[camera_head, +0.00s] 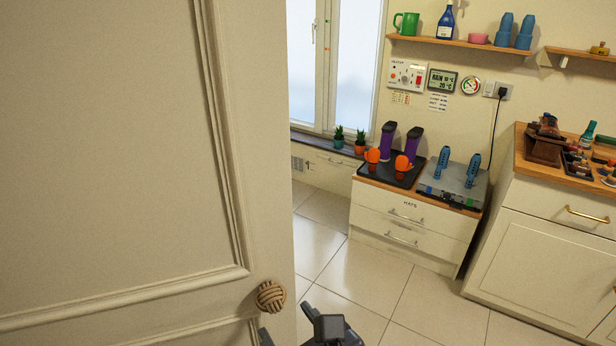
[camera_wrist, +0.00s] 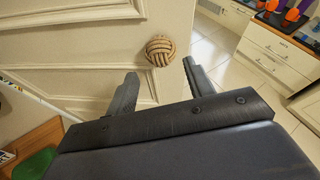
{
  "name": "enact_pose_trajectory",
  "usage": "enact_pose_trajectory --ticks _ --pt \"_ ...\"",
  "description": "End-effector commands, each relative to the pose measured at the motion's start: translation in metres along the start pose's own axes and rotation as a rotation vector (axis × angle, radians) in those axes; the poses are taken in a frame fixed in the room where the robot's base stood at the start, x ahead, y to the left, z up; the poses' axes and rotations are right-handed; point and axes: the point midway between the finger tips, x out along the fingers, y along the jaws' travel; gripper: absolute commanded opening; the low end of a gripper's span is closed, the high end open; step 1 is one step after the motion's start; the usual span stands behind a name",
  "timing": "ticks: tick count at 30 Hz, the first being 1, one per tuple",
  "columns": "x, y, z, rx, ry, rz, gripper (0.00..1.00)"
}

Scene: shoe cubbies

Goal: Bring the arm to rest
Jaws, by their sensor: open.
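My gripper (camera_wrist: 160,88) is open in the wrist view, its two dark fingers spread apart with nothing between them. Beyond the fingertips is a round woven rope knob (camera_wrist: 160,51) on a cream panelled door (camera_wrist: 70,35). The fingers look apart from the knob. In the head view the knob (camera_head: 271,296) sits near the right edge of the door (camera_head: 110,150). A dark part of my arm shows at the bottom of that view, just right of the knob; the fingertips cannot be made out clearly there.
The door fills the left of the head view. Past it lies clear tiled floor (camera_head: 350,285). A low drawer cabinet (camera_head: 410,222) holds boots and orange items on a dark tray (camera_head: 375,177). A counter cabinet (camera_head: 545,250) stands at right. Shelves (camera_head: 455,42) hang above.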

Motion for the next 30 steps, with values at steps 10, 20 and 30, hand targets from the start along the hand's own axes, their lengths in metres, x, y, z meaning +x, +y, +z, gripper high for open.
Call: enact_pose_trajectory --ticks 10,20,30 --pt "0.024 -0.001 -0.002 0.0 0.004 -0.004 0.5" --pt "0.053 -0.001 -0.004 0.0 0.005 -0.003 0.5" --pt "0.073 -0.001 -0.002 0.0 0.005 0.0 0.5"
